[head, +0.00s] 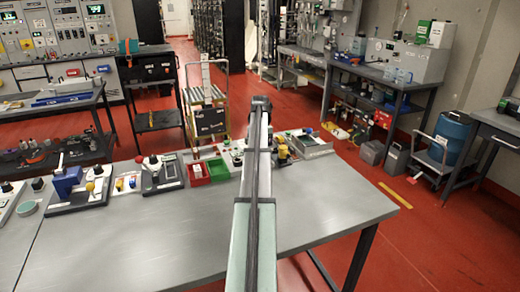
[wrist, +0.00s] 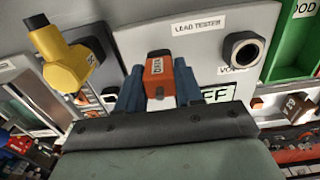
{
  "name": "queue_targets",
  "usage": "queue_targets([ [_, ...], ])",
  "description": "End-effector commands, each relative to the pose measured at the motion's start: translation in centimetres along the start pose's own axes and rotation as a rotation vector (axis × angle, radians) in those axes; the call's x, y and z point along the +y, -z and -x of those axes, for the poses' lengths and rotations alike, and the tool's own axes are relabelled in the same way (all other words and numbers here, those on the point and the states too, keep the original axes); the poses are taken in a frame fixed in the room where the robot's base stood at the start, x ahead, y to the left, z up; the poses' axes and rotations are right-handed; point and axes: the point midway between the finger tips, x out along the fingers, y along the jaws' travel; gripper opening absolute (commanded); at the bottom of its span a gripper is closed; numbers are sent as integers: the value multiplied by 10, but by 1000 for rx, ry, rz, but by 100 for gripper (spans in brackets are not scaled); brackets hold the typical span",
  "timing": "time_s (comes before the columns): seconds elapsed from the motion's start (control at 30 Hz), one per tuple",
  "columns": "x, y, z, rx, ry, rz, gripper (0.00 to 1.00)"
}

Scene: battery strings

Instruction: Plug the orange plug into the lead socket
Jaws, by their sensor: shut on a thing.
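In the wrist view the orange plug (wrist: 158,68), with a dark-lettered label, sits between the blue fingers of my gripper (wrist: 159,78), which is shut on it. The plug is in front of the grey panel marked LEAD TESTER (wrist: 210,75). A round socket (wrist: 243,50) with a pale ring and dark centre is on that panel, right of the plug and apart from it. I cannot tell how far the plug is from the panel. In the head view my arm hides the plug and the tester.
A yellow plug-like part (wrist: 62,55) stands left of my gripper in the wrist view. A green bin (wrist: 293,45) is at the right. A display partly hidden by my gripper shows FF. In the head view red (head: 200,174) and green bins stand left of my arm; the bench's front (head: 150,240) is clear.

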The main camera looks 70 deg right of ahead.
Motion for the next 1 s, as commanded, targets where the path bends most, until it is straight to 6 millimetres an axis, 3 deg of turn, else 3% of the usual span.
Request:
queue_targets([
  [0.33, 0, 0, 0, 0, 0, 0, 65],
  [0.67, 0, 0, 4, 0, 0, 0, 65],
  [0.77, 0, 1, 14, 1, -1, 0, 65],
  [1.0, 0, 1, 59, 2, -1, 0, 65],
])
